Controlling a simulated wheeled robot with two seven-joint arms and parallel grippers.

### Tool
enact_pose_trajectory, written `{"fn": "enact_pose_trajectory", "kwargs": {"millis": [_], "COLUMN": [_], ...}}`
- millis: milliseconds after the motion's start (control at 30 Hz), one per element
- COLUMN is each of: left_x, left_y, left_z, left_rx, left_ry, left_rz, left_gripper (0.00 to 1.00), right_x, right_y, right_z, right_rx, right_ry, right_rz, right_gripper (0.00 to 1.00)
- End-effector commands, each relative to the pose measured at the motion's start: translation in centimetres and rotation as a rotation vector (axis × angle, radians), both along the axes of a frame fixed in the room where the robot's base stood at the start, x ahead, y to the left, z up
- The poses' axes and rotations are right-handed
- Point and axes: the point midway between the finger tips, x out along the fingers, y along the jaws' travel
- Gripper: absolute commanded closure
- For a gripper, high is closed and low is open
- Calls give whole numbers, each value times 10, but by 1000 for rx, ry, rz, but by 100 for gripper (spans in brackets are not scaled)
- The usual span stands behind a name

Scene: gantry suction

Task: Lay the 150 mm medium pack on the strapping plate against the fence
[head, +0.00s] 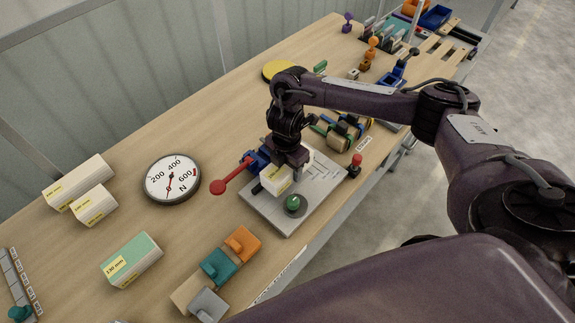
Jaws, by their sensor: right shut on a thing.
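My right gripper (290,166) is shut on a pale pack (272,182) with a yellow label, whose print is too small to read. The pack is partly hidden by the gripper. It is over a grey plate (283,219) with lines marked on its right part, which looks like the strapping plate. I cannot tell whether the pack touches the plate. The fence is not clear behind the gripper. My left gripper is not in view.
A green knob (293,203) stands at the plate's front, and a red-ended lever (232,178) sticks out left. A dial (171,180) lies left. White packs (78,182) and a green-topped pack (131,259) lie further left. Coloured blocks (219,265) stand near the front edge.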

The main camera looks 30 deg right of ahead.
Motion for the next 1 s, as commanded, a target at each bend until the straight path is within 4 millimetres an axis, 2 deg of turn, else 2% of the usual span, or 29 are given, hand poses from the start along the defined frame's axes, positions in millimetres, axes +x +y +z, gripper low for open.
{"fn": "enact_pose_trajectory", "kwargs": {"millis": [267, 1000], "left_x": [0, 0], "left_y": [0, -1], "left_z": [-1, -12], "left_rx": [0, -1], "left_ry": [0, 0], "left_rz": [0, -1], "left_gripper": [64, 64], "right_x": [1, 0], "right_y": [0, 0], "right_z": [0, -19], "right_rx": [0, 0], "right_ry": [-1, -1], "right_rz": [0, 0], "right_gripper": [96, 96]}}
